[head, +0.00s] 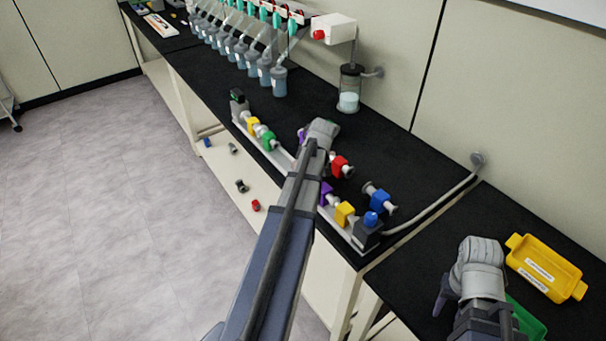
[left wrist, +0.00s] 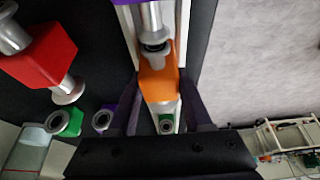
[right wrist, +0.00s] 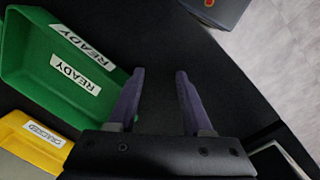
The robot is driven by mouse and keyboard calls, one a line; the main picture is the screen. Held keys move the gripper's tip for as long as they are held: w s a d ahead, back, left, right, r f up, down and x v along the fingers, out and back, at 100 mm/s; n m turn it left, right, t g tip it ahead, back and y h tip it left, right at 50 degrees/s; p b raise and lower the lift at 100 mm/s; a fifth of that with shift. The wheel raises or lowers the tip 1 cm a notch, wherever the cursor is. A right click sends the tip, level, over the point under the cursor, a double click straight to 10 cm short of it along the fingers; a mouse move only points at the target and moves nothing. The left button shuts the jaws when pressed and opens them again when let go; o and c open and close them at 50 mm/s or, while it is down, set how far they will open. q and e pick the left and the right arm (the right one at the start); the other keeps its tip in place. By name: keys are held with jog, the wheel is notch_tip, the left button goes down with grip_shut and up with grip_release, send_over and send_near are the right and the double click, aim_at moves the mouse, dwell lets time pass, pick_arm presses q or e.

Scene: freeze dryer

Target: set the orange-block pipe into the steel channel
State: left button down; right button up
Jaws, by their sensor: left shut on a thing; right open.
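The orange-block pipe (left wrist: 157,84) shows in the left wrist view between the fingers of my left gripper (left wrist: 158,98), which is shut on it. It lies in line with the steel channel (left wrist: 184,22), between a purple-block piece (left wrist: 138,3) and a green-block piece (left wrist: 167,125). I cannot tell whether it sits fully down in the channel. In the head view the channel (head: 333,232) runs along the bench's front edge, and my left arm hides the orange block. My right gripper (right wrist: 160,78) is open and empty over the right bench; its hand shows in the head view (head: 445,294).
A red-block pipe (head: 341,166) and a blue-block pipe (head: 380,199) lie loose behind the channel. A yellow tray (head: 525,283) and a green tray (right wrist: 30,60) are by my right gripper. A glass jar (head: 349,90) and several bottles stand farther back.

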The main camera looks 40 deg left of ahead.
pick_arm(q)
jog(key=shift+f, duration=0.15)
pick_arm(e)
jog(key=shift+f, duration=0.15)
pick_arm(q)
jog(key=shift+c, duration=1.6)
grip_release()
jog(key=shift+p+v, duration=0.65)
jog(key=shift+v, duration=0.25)
pick_arm(e)
jog(key=shift+r, duration=0.85)
pick_arm(q)
jog(key=p+v, duration=1)
jog(key=shift+r, duration=0.3)
pick_arm(e)
notch_tip(320, 180, up, 10)
pick_arm(q)
jog(key=shift+s+d+f, duration=0.1)
jog(key=shift+s, duration=0.05)
pick_arm(e)
jog(key=shift+f, duration=0.15)
